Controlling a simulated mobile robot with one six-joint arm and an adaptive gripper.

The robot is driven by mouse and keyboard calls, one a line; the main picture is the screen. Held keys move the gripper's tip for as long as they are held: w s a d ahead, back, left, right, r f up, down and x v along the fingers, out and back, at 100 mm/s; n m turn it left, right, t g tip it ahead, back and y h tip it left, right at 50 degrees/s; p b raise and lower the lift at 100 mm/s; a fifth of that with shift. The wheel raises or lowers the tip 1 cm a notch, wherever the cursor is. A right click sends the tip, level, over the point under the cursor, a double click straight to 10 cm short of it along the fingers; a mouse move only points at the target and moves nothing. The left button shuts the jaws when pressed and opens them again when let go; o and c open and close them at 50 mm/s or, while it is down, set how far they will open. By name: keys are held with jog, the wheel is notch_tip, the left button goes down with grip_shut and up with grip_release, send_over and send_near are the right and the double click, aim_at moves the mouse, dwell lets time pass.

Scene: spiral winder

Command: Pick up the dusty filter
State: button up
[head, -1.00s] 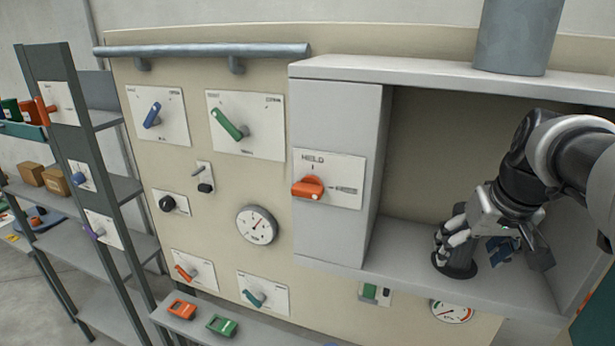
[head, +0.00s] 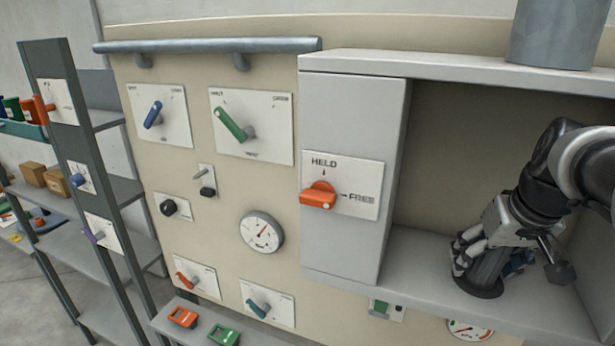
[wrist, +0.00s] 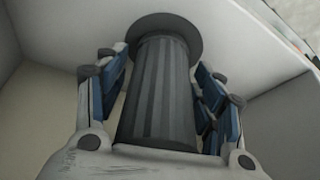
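The filter (wrist: 158,90) is a dark grey ribbed cylinder with a wide round flange. It stands upright, flange down, on the floor of the open grey compartment at the right of the head view (head: 490,268). My gripper (head: 487,262) reaches in from the right with its fingers around the filter. In the wrist view my gripper (wrist: 160,85) has one blue-padded finger on each side of the filter. Narrow gaps show between pads and filter, so it looks open. Dust cannot be made out clearly.
An orange lever (head: 318,195) with HELD and FREE labels sits on the compartment's left front. The compartment's side wall (head: 393,180) and top (head: 430,72) bound the space around my arm. A grey cylinder (head: 555,35) stands on top. Dials and levers cover the panel to the left.

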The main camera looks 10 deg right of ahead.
jog(key=shift+s+a+f, duration=0.1)
jog(key=shift+s+f, duration=0.2)
jog(key=shift+s, duration=0.05)
jog(key=shift+c, duration=1.4)
jog(key=shift+f, duration=0.1)
jog(key=c, duration=0.7)
jog(key=shift+o, duration=0.2)
jog(key=shift+w, duration=0.1)
